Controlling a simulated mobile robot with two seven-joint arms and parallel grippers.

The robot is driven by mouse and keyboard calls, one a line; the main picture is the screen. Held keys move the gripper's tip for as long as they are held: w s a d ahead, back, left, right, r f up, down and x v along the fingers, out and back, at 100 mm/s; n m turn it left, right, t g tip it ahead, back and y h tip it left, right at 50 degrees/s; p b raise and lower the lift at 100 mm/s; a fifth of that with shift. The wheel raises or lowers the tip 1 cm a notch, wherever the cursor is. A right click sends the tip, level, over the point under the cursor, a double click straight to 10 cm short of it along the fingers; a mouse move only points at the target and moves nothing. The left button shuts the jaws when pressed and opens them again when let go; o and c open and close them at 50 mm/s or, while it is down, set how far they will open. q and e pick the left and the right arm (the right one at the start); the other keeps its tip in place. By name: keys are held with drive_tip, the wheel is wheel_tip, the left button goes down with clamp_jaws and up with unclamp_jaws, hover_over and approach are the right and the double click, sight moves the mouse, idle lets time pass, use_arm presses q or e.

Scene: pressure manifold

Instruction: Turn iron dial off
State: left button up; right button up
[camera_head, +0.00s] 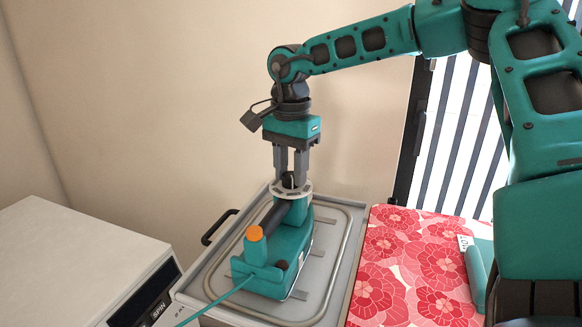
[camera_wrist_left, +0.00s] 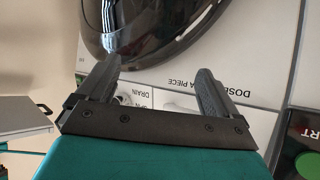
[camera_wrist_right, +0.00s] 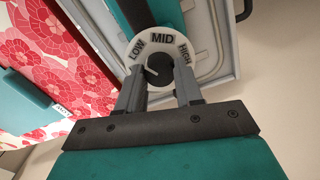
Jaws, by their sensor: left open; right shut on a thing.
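The iron (camera_head: 277,262) is teal with a dark handle and an orange knob (camera_head: 256,233). It lies on a grey metal-rimmed tray. Its round dial stands at the far end, with a pale ring (camera_wrist_right: 137,47) marked LOW, MID and HIGH around a dark knob (camera_wrist_right: 159,68). My right gripper (camera_head: 290,179) reaches down from above and is shut on the dial knob, one finger on each side; it also shows in the right wrist view (camera_wrist_right: 160,82). A light pointer shows on the knob, but its exact setting is unclear. My left gripper (camera_wrist_left: 157,70) is open and empty.
The tray (camera_head: 348,262) has a dark side handle. A red floral board (camera_head: 405,270) lies to its right. A white appliance (camera_head: 75,255) stands at left. The left wrist view shows a dark round door (camera_wrist_left: 150,20) and panel labels close to my left gripper.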

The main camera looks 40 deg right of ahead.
sight(291, 175)
drive_tip(key=n, duration=0.6)
drive_tip(key=shift+p, duration=0.3)
drive_tip(key=n, duration=0.5)
drive_tip(key=shift+n, duration=0.5)
drive_tip(key=o, duration=1)
drive_tip(key=shift+o, duration=0.2)
drive_tip(key=shift+r, duration=0.1)
wheel_tip(291, 175, up, 13)
drive_tip(key=p, duration=0.1)
drive_tip(key=shift+p, duration=0.35)
drive_tip(key=shift+f, duration=0.2)
